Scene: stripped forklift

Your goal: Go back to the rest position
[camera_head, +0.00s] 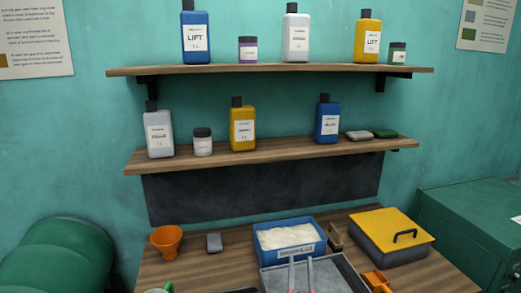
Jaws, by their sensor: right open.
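My right gripper (301,262) shows only at the bottom edge of the view, as two thin fingers set apart. It is open with nothing seen between the fingers. The fingers appear in front of a grey metal tray (345,272) on the wooden workbench (190,265). The rest of my right arm is cut off by the bottom edge. My left gripper is not in view.
A blue bin (321,246) with white contents, an orange funnel (166,240), a grey block (214,243) and a yellow-lidded box (392,230) stand on the bench. The upper shelf (270,69) and lower shelf (270,152) hold bottles and jars. A green cabinet (470,225) stands right.

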